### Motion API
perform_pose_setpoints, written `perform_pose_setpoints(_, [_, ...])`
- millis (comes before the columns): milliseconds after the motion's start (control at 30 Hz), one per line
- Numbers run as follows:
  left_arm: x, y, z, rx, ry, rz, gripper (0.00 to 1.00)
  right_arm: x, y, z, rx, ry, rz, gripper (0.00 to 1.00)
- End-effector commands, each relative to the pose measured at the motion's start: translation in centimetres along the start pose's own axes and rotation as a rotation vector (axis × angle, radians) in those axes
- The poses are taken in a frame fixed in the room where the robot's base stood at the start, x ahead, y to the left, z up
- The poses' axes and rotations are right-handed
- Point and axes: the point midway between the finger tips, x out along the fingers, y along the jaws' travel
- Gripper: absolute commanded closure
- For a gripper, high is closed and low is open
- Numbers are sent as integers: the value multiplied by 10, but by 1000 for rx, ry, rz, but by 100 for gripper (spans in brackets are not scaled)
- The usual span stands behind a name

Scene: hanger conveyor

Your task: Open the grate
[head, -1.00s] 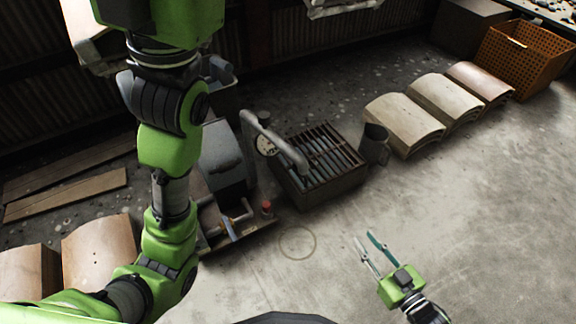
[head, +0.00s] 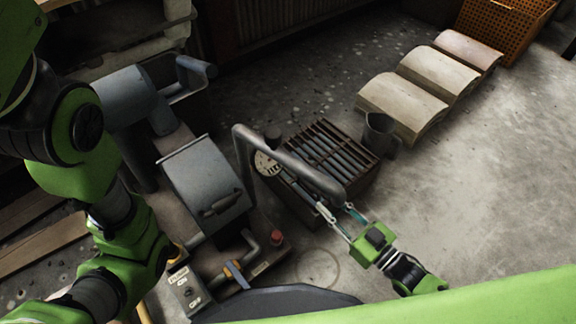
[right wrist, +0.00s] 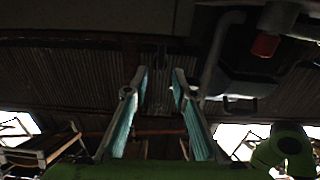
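The grate (head: 318,147) is a set of dark parallel bars on top of a low box in the middle of the head view. A bent grey pipe (head: 300,168) with a round dial crosses in front of it and hides part of its bars. My right gripper (head: 336,207) is open, its fingertips near the pipe's lower end and the front of the grate's box. I cannot tell whether they touch. In the right wrist view its two fingers (right wrist: 158,85) stand apart with nothing between them. My left arm is at the left of the head view; its gripper is out of view.
A grey metal cup (head: 380,134) stands right of the grate. Several curved tiles (head: 402,103) and an orange crate (head: 497,30) lie farther back. A grey lidded machine (head: 203,178) with a red knob (head: 277,238) stands left. The floor at right is clear.

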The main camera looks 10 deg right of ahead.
Motion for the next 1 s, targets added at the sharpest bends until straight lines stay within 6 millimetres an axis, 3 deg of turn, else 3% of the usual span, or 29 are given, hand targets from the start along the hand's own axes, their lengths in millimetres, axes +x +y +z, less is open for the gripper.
perform_pose_setpoints(167, [-10, 2, -4, 0, 2, 0, 100, 23, 0, 2, 0, 6, 0, 75])
perform_pose_setpoints(600, [-46, 10, -17, 0, 1, 1, 100, 112, -1, 3, 1, 4, -1, 75])
perform_pose_setpoints(800, [-54, 12, -19, 0, 2, 1, 100, 132, 0, 1, -1, 1, 0, 75])
perform_pose_setpoints(1000, [-54, 12, -20, 0, 2, 1, 100, 136, 0, 0, 0, 0, 0, 75])
